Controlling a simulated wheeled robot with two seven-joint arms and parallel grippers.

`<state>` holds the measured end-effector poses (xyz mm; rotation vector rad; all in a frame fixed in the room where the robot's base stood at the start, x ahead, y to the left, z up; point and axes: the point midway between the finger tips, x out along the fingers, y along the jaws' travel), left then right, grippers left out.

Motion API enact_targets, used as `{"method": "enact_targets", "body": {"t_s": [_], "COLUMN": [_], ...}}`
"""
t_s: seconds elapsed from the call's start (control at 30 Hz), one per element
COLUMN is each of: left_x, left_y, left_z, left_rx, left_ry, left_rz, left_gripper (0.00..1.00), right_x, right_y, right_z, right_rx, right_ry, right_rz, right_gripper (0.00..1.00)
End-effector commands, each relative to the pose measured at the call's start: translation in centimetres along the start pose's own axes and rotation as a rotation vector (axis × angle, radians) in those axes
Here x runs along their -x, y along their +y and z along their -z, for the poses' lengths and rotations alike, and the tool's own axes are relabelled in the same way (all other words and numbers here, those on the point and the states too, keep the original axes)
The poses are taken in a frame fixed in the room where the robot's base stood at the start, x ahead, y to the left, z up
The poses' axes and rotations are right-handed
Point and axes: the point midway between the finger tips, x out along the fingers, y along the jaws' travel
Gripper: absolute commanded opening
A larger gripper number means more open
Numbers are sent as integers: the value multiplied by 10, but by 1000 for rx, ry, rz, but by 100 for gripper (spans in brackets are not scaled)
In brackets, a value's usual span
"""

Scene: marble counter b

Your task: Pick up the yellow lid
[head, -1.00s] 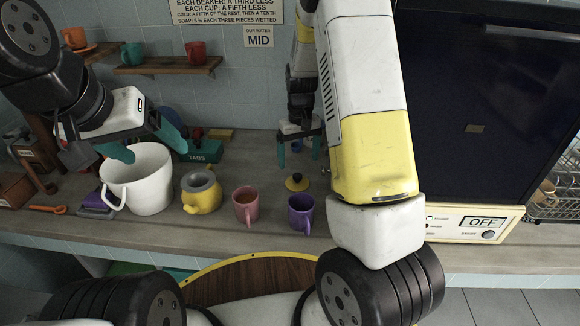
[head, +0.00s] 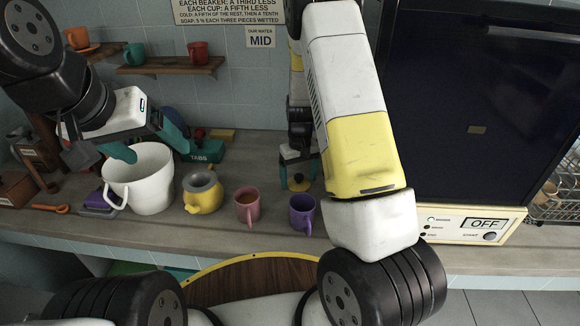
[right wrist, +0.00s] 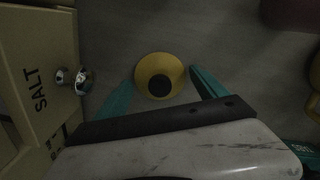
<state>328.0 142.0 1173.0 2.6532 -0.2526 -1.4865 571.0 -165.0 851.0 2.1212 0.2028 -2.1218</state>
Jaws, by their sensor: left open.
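The yellow lid (head: 299,184) with a dark round knob lies on the counter, right of the yellow teapot-shaped pot (head: 203,193). It also shows in the right wrist view (right wrist: 146,84), between and slightly beyond the teal fingertips. My right gripper (head: 298,179) is open, pointing down at the lid with a finger on either side; I see gaps between fingers and lid. My left gripper (head: 148,146) is open and empty, with its fingers at the rim of the white mug-like vessel (head: 150,196).
A pink mug (head: 247,206) and a purple mug (head: 302,213) stand in front of the lid. In the right wrist view, a box marked SALT (right wrist: 36,75) stands close on the left. The dishwasher-like machine (head: 470,120) is at right.

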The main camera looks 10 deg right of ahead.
Motion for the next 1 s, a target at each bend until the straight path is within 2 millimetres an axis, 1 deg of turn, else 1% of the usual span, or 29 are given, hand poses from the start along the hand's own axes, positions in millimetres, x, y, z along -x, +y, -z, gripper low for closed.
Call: {"method": "enact_targets", "body": {"t_s": [0.03, 0.17, 0.2, 0.27, 0.3, 0.33, 0.43, 0.77, 0.8, 0.83, 0.93, 1.0], "left_x": [0, 0, 0, 0, 0, 0, 0, 0, 0, 0, 0, 0], "left_y": [0, 0, 0, 0, 0, 0, 0, 0, 0, 0, 0, 0], "left_z": [0, 0, 0, 0, 0, 0, 0, 0, 0, 0, 0, 0], "left_rx": [0, 0, 0, 0, 0, 0, 0, 0, 0, 0, 0, 0], "left_ry": [0, 0, 0, 0, 0, 0, 0, 0, 0, 0, 0, 0], "left_rz": [0, 0, 0, 0, 0, 0, 0, 0, 0, 0, 0, 0], "left_gripper": [78, 78, 78, 78, 78, 78, 78, 78, 78, 78, 78, 78], "right_x": [0, 0, 0, 0, 0, -1, -2, -2, 1, 4, 20, 36], "right_y": [0, 0, 0, 0, 0, 0, 0, -1, -1, -1, 0, 0], "right_z": [0, 0, 0, 0, -1, -1, -2, -3, -3, -3, -2, -1], "right_rx": [0, 0, 0, 0, 0, 0, 1, 1, 1, 1, 2, 0], "right_ry": [0, 0, 0, -1, -2, -2, -4, -9, -9, -8, -5, -2], "right_rz": [0, 0, 0, 0, 0, 0, 0, 1, 1, 1, 0, 1], "right_gripper": [69, 44, 36, 24, 16, 13, 12, 12, 4, 0, 0, 0]}}
